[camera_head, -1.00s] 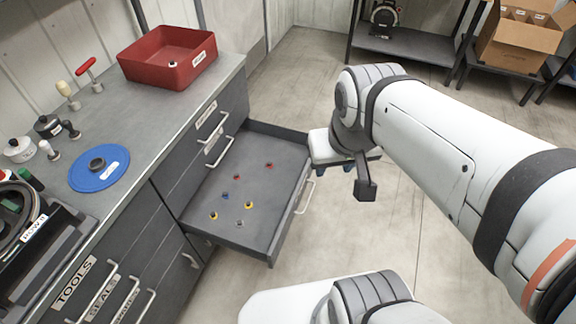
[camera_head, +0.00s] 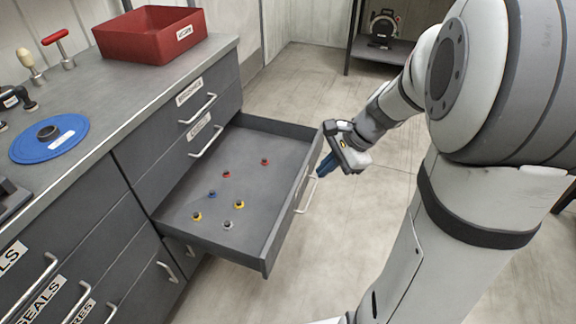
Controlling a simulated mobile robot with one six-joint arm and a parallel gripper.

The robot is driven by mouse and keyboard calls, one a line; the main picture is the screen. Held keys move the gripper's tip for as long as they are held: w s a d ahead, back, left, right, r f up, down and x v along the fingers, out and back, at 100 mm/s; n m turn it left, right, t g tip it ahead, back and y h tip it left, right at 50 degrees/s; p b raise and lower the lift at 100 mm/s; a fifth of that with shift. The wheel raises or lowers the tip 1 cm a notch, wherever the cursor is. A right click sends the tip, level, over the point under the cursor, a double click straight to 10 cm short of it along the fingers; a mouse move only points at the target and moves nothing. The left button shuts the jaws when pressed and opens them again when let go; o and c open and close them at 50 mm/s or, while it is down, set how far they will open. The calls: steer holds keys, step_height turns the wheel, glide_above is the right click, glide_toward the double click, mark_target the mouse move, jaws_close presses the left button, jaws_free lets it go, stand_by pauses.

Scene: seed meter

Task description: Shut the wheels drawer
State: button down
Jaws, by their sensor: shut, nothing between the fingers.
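The open drawer (camera_head: 180,208) is pulled well out of the grey cabinet. Several small wheels lie in it, red, blue, yellow and grey, such as a yellow one (camera_head: 239,205). Its front panel (camera_head: 290,209) carries a pale bar handle (camera_head: 306,195) on the outer face. Any label on that front is not visible from here. My gripper (camera_head: 325,167) is shut and empty, just outside the drawer front near the handle's far end. Whether it touches the front or handle I cannot tell.
The closed drawers above have bar handles (camera_head: 206,142). On the worktop stand a red bin (camera_head: 130,48), a blue disc (camera_head: 30,146) with a dark ring, and hand tools. A shelf (camera_head: 395,50) stands at the back.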

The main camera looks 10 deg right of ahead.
steer(key=w+d+f+m+t+y+b, duration=0.1)
steer(key=w+d+f+m+b, duration=0.25)
steer(key=f, duration=0.35)
steer(key=w+d+f+m+t+b, duration=0.1)
steer(key=w+d+f+m+b, duration=0.2)
steer(key=f, duration=0.4)
steer(key=w+d+f+m+y+b, duration=0.1)
steer(key=f+m+b, duration=0.2)
steer(key=f+b, duration=0.25)
steer(key=b, duration=0.5)
glide_toward(292, 201)
steer(key=shift+n, duration=0.25)
steer(key=f, duration=0.1)
steer(key=w+a+f, duration=0.1)
steer(key=f, duration=0.1)
steer(key=a+f, duration=0.1)
steer(key=f, duration=0.1)
steer(key=shift+w+a+f, duration=0.15)
steer(key=shift+w+a, duration=0.35)
steer(key=shift+a, duration=0.15)
steer(key=shift+w, duration=0.1)
